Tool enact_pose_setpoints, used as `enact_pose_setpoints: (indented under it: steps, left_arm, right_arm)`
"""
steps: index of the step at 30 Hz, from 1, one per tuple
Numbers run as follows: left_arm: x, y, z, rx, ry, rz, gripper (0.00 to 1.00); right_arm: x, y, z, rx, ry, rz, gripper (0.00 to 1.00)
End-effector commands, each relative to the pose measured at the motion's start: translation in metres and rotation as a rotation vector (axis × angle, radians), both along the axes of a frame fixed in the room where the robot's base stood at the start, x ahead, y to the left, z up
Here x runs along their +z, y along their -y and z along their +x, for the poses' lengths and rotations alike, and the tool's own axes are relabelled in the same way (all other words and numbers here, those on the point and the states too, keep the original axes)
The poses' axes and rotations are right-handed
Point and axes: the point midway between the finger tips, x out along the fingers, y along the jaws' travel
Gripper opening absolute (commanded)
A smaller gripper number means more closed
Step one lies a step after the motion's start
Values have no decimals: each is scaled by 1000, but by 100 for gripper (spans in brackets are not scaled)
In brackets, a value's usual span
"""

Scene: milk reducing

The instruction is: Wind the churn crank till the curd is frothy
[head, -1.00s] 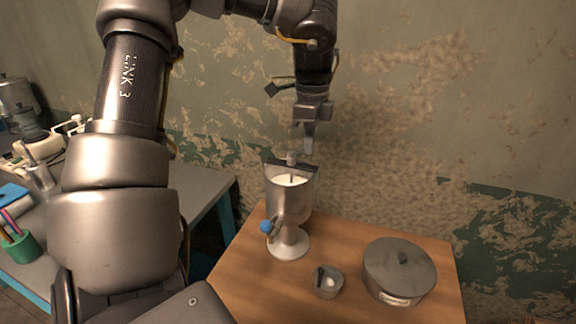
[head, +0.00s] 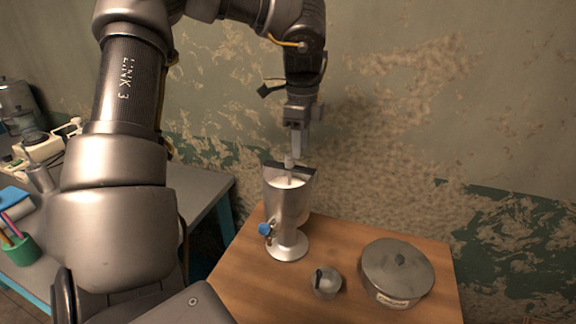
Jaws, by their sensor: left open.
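The churn (head: 287,208) is a metal cup on a round foot, standing on the wooden table, with white curd (head: 287,183) in its open top. A dark bar lies across its rim, and a small light crank knob (head: 289,161) stands up above it. A blue knob (head: 265,229) sits on the churn's side. My left gripper (head: 297,150) points down right above the churn, its fingers at the crank knob. It is open; whether a finger touches the knob I cannot tell. My right gripper is not in view.
A lidded grey pot (head: 397,270) and a small cup (head: 326,283) stand on the wooden table (head: 240,285) right of and in front of the churn. A grey bench (head: 205,195) with a green pen holder (head: 20,249) is at the left. A peeling wall rises behind.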

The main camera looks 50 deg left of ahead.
Motion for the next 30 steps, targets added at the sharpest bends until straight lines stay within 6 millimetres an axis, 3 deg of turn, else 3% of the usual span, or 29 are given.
enact_pose_setpoints:
  steps: [13,30]
  left_arm:
    - [6,-3,-2,8,-7,6,44]
    - [67,0,2,0,-1,4,44]
  right_arm:
    - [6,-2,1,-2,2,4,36]
    - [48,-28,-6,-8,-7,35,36]
